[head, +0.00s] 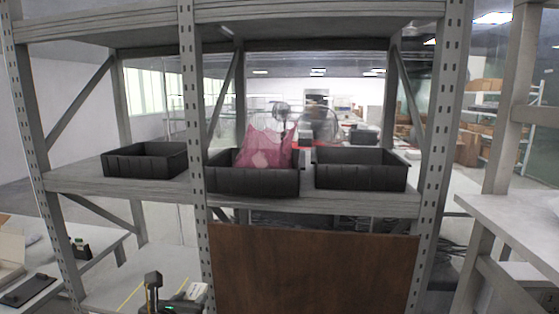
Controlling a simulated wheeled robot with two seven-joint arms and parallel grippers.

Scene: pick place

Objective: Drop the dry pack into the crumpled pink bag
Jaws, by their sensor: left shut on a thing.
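The crumpled pink bag (265,149) stands upright in the middle black bin on the shelf, its peaked top rising above the bin's rim. My left gripper (174,298) is low at the bottom edge of the head view, below and to the left of the bag and well apart from it. It is shut on a small pale pack (196,291), seemingly the dry pack, only partly visible. My right gripper is not in view.
The middle bin (253,182) sits between a left bin (145,164) and a right bin (360,177) on the grey shelf (350,201). A slotted upright (193,140) stands just left of the middle bin. A brown panel (312,268) fills the space below. Another shelf board hangs above.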

